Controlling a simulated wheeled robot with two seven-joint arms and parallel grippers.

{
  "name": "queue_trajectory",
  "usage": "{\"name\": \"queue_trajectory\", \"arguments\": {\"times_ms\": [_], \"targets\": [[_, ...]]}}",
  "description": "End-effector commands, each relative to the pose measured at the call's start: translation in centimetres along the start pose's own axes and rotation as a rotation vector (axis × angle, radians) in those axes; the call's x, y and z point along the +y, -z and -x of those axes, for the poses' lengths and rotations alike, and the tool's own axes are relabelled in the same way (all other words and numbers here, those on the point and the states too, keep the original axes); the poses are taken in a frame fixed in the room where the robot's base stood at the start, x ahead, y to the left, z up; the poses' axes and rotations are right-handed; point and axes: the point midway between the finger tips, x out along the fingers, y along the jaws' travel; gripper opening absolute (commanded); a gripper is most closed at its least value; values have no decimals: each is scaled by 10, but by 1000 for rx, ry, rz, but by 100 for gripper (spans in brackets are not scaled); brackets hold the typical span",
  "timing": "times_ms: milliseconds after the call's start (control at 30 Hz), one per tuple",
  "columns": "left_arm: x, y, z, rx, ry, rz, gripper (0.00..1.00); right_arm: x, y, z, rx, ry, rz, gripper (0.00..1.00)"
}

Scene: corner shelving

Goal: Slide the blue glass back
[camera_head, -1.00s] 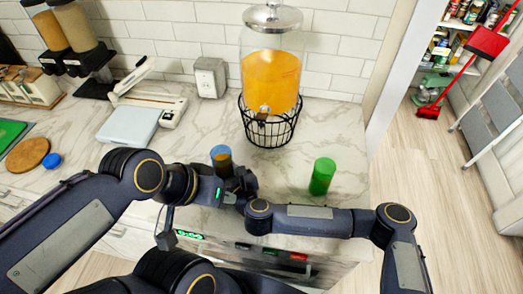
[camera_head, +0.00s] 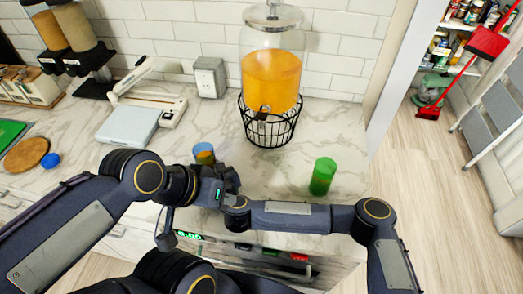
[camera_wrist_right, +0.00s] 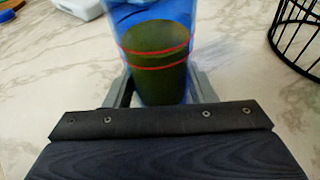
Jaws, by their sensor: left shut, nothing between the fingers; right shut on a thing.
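The blue glass (camera_head: 204,153) stands upright on the marble counter, with yellowish contents showing inside. In the right wrist view the glass (camera_wrist_right: 158,55) is see-through blue with red bands and a dark olive part. My right gripper (camera_wrist_right: 160,88) is shut on its lower part. In the head view the right gripper (camera_head: 226,178) is dark, just right of and in front of the glass, and partly blocks it. My left gripper (camera_head: 228,199) is shut and empty, close in front of the right one. Its fingertips are hard to make out where the arms overlap.
A green glass (camera_head: 322,176) stands to the right on the counter. A juice dispenser (camera_head: 271,75) sits in a black wire basket (camera_head: 270,128) behind. A white scale (camera_head: 128,125) is at back left. Counter behind the blue glass is clear.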

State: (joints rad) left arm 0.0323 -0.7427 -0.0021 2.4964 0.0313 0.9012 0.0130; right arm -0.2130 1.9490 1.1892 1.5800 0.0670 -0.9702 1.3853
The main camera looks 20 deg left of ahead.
Motion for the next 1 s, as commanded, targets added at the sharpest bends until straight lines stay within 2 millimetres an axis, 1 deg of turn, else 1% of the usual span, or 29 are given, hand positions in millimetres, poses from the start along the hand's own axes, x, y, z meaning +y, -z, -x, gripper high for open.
{"name": "queue_trajectory", "arguments": {"times_ms": [533,1000], "targets": [[-2,-2,-5,0,0,0,0,21,-5,-17,0,-2,0,38],[-3,-3,-6,0,0,0,0,22,-5,-19,0,-1,0,38]]}}
